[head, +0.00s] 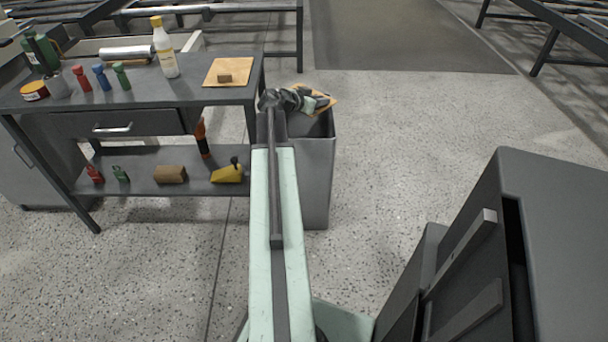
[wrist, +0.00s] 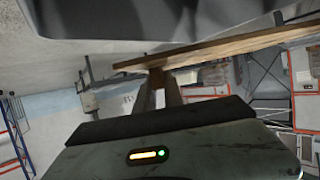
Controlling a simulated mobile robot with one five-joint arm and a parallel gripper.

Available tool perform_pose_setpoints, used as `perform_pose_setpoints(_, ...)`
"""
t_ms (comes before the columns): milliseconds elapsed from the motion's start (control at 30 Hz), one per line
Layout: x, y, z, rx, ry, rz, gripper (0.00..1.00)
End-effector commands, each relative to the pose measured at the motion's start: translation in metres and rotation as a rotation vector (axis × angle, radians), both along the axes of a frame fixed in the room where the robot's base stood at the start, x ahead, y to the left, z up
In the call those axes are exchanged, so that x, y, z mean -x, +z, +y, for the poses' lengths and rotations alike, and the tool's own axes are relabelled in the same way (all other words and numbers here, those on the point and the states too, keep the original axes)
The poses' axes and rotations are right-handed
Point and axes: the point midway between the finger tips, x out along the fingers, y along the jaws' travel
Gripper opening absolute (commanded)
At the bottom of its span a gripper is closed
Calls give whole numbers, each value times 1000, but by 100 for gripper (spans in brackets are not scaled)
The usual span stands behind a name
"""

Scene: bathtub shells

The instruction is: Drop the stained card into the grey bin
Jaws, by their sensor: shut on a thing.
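My arm reaches forward to the grey bin (head: 316,180), which stands open-topped on the floor right of the workbench. My gripper (head: 308,101) is above the bin's opening, shut on a tan card (head: 327,99). Dark grey shows over part of the card; I cannot tell whether it is a stain or part of my gripper. In the wrist view the card (wrist: 240,44) appears edge-on as a long brown strip, with a small block at the fingers (wrist: 162,90).
The workbench (head: 150,92) holds several bottles, a roll and another tan board (head: 236,67) with a small block on it. Its lower shelf (head: 145,180) carries a brown block and a yellow tool. A dark cabinet (head: 550,230) stands front right. Floor right of the bin is clear.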

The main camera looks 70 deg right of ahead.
Motion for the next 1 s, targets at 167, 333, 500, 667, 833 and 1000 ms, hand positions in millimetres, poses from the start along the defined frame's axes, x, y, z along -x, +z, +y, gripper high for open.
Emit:
perform_pose_setpoints(167,0,-33,0,0,0,0,0)
perform_pose_setpoints(333,0,-47,0,0,0,0,0)
perform_pose_setpoints(500,-1,-45,0,0,0,0,0)
perform_pose_setpoints(667,-1,-45,0,0,0,0,32)
perform_pose_setpoints(833,-1,-45,0,0,1,0,38)
perform_pose_setpoints(1000,-1,-45,1,0,1,0,38)
